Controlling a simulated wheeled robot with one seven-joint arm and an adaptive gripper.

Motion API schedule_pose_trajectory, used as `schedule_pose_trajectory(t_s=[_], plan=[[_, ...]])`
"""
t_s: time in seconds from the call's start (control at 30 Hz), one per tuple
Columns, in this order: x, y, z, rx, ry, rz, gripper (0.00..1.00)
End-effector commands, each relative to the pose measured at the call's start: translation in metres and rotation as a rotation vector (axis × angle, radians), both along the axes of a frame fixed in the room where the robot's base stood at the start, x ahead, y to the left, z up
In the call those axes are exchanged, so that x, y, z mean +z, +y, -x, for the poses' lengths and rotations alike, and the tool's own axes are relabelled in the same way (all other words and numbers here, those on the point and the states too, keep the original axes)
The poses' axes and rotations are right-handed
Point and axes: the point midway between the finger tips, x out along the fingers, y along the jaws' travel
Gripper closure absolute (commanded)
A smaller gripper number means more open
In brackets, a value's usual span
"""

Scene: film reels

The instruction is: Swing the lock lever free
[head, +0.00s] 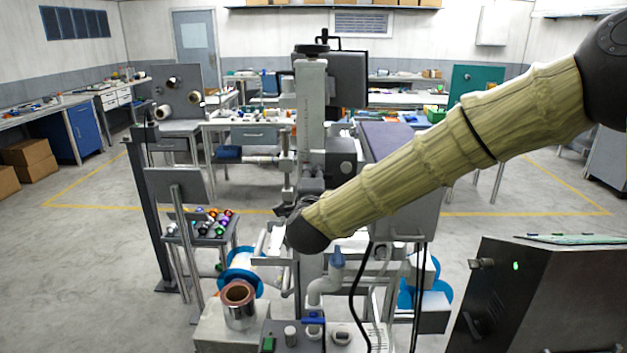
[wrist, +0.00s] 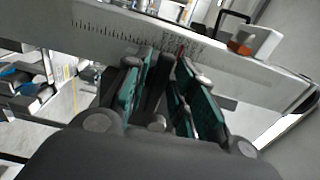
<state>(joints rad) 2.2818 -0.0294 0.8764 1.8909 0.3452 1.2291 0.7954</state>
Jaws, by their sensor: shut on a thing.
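My gripper (wrist: 164,62) shows in the wrist view, its teal-padded fingers closed around a narrow dark piece (wrist: 155,82). This piece looks like the lock lever, though the fingers cover most of it. The fingertips are close in front of a pale metal bar (wrist: 92,22) with ruled scale marks. The lever cannot be made out there.
An orange-and-white block (wrist: 258,42) sits on the bar's right side. In the head view, a copper-coloured roll (head: 239,305) stands front left, blue reels (head: 243,283) sit low on the machine, and a dark control cabinet (head: 520,300) is at right. Open floor lies left.

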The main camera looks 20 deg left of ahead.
Motion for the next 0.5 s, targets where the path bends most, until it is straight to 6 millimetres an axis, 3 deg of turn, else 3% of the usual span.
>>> schedule_pose_trajectory(t_s=[0.37, 0.4, 0.5], plan=[[-0.0006, 0.0002, 0.0004, 0.001, -0.001, 0.006, 0.98], [-0.0006, 0.0002, 0.0004, 0.001, -0.001, 0.006, 0.73], [-0.0006, 0.0002, 0.0004, 0.001, -0.001, 0.006, 0.64]])
